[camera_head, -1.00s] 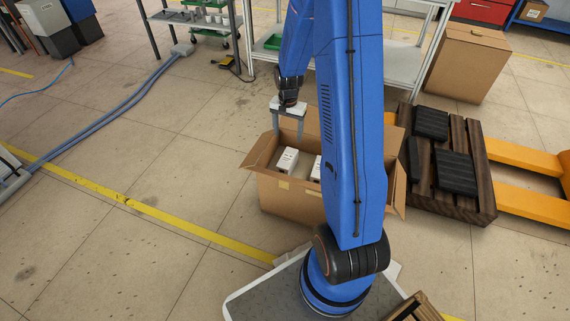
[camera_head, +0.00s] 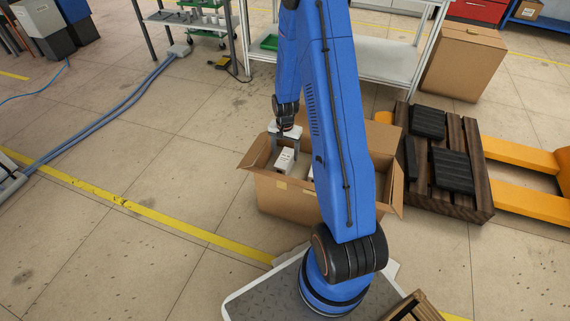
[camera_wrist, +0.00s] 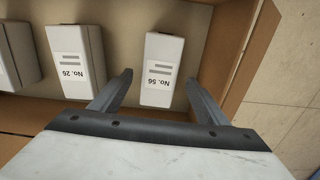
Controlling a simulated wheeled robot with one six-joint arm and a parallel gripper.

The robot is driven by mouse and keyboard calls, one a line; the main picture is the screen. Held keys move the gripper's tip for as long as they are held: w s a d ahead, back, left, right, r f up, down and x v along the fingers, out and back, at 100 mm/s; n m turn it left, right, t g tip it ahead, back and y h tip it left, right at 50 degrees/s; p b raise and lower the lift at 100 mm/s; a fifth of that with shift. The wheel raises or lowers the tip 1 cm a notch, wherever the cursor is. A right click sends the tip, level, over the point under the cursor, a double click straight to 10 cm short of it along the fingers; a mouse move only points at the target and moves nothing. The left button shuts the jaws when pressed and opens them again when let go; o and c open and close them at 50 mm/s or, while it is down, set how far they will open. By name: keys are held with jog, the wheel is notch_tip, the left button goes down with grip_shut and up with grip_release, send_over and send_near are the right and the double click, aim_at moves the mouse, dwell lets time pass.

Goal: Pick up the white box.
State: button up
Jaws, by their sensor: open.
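A white box labelled "No. 56" (camera_wrist: 160,72) lies in the open cardboard box (camera_head: 277,193). It also shows in the head view (camera_head: 285,160). My gripper (camera_head: 285,148) is open and points down into the cardboard box. In the wrist view its two fingers (camera_wrist: 158,96) stand apart, one on each side of the near end of the "No. 56" box, with gaps and nothing between them gripped. A second white box labelled "No. 26" (camera_wrist: 77,60) lies to the left. Part of another box (camera_wrist: 15,60) shows at the left edge. My arm hides the right part of the cardboard box in the head view.
The cardboard wall (camera_wrist: 232,60) runs close to the right finger. A wooden pallet (camera_head: 470,190) with black pieces stands at right, beside a yellow pallet jack (camera_head: 525,195). A closed carton (camera_head: 465,65) and a metal table (camera_head: 385,65) stand behind.

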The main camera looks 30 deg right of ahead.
aim_at(285, 157)
notch_tip(285, 157, down, 4)
jog(key=shift+s+f, duration=0.1)
jog(key=shift+f, duration=0.05)
jog(key=c, duration=1.4)
